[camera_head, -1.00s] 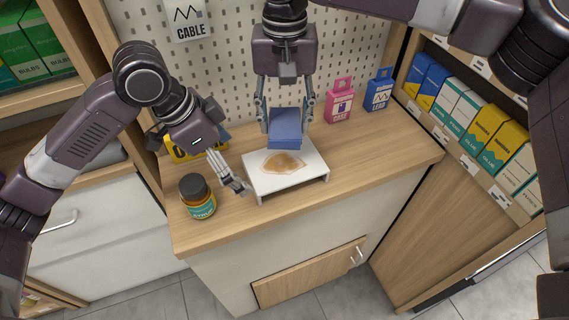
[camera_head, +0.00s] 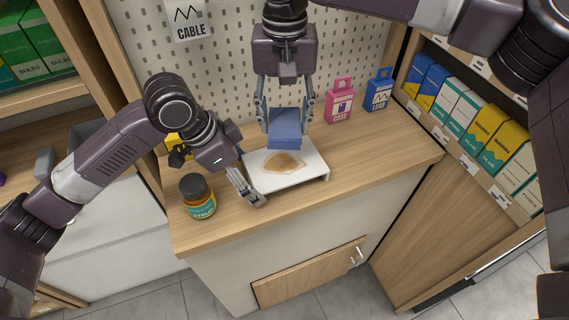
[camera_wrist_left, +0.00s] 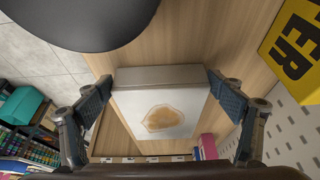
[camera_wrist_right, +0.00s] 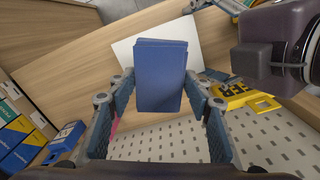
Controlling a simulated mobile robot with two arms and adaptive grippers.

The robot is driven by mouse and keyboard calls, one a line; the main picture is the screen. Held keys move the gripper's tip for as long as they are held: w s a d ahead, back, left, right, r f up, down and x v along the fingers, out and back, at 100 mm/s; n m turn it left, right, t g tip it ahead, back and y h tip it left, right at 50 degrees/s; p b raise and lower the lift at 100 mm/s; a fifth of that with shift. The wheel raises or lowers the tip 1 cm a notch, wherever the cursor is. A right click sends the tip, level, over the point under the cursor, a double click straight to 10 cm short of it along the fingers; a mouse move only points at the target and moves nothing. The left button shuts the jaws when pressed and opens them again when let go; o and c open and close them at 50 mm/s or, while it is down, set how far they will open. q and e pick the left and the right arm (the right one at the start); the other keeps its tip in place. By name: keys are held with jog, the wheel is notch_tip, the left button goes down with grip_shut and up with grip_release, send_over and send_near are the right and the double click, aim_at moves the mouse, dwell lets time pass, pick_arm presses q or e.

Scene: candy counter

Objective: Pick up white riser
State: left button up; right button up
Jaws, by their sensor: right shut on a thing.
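The white riser (camera_head: 307,172) stands on the wooden counter with a brown stain (camera_head: 284,162) on its top. My left gripper (camera_head: 252,192) is at the riser's left end. In the left wrist view, its open fingers (camera_wrist_left: 160,92) are on either side of the riser (camera_wrist_left: 135,98), close to its edges; I cannot tell whether they touch. My right gripper (camera_head: 285,120) is shut on a blue block (camera_head: 285,130), which also shows in the right wrist view (camera_wrist_right: 160,75). The block is at the riser's back edge and hides part of it; contact is unclear.
A yellow box (camera_head: 178,146) is behind my left arm. Pink (camera_head: 340,103) and blue (camera_head: 380,92) packages stand at the back right. Counter right of the riser is clear.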

pick_arm(q)
jog(key=c, duration=0.4)
jog(key=shift+r, duration=0.15)
jog(key=shift+s+r, duration=0.15)
jog(key=shift+r, duration=0.2)
notch_tip(320, 180, up, 6)
jog(key=shift+d, duration=0.1)
jog(key=s+d, duration=0.2)
jog(key=s, duration=0.4)
jog(key=s+d, duration=0.3)
jog(key=s, duration=0.3)
jog(key=s+d, duration=0.2)
jog(key=s, duration=0.4)
jog(key=shift+d, duration=0.25)
jog(key=shift+w, duration=0.1)
